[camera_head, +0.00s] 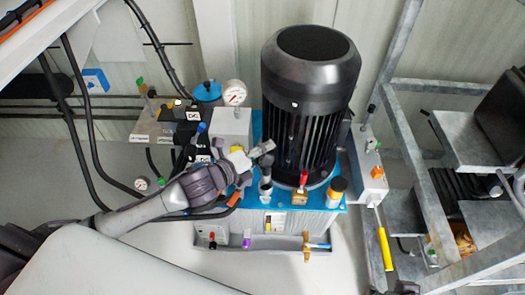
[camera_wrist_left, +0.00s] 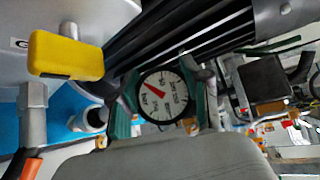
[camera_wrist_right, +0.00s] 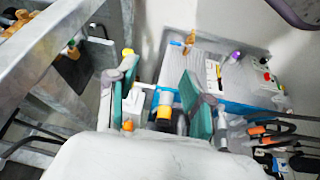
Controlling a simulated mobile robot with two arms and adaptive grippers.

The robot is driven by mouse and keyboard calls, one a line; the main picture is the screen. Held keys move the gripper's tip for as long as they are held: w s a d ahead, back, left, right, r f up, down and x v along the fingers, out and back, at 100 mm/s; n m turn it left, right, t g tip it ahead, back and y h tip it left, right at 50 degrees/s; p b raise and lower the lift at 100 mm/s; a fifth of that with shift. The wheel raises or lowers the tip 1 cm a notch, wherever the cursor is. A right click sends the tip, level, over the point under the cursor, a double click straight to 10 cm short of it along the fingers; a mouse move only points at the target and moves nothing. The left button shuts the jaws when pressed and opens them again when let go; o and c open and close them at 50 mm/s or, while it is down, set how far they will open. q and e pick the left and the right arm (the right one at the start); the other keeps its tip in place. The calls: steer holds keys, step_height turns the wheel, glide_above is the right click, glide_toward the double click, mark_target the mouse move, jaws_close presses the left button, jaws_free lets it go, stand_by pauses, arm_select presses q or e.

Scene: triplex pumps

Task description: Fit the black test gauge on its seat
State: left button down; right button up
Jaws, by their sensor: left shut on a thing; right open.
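The black test gauge (camera_wrist_left: 163,95), with a white dial and a red needle, sits between the green-padded fingers of my left gripper (camera_wrist_left: 166,106) in the left wrist view. The gripper is shut on it, close to the ribbed black motor (camera_wrist_left: 190,45). In the head view my left arm reaches over the blue-topped pump unit, left of the motor (camera_head: 308,95); the held gauge is not clearly visible there. My right gripper (camera_wrist_right: 162,92) is open and empty in the right wrist view, facing the unit's yellow-and-black cap (camera_wrist_right: 164,106). I cannot tell which fitting is the gauge's seat.
A white-dialled gauge (camera_head: 234,92) stands on the block behind my left arm. A yellow block (camera_wrist_left: 66,55) is near the left gripper. A yellow handle (camera_head: 385,248) hangs at the unit's right. Grey metal framing (camera_head: 420,170) stands further right. Black hoses run at left.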

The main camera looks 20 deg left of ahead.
arm_select(q)
steer(key=shift+f, duration=0.2)
steer(key=shift+f+b, duration=0.4)
steer(key=shift+f, duration=0.15)
steer(key=shift+f+b, duration=0.4)
steer(key=shift+f, duration=0.7)
steer(key=shift+f+b, duration=0.5)
steer(key=shift+b, duration=0.05)
steer(key=shift+f, duration=0.4)
arm_select(e)
steer(key=w+a+r+t+y, duration=0.2)
steer(key=w+a+r+t, duration=0.2)
steer(key=w+r+t, duration=0.4)
steer(key=shift+w+a+r+n, duration=0.15)
steer(key=shift+w+a+n, duration=0.15)
steer(key=shift+w, duration=1.6)
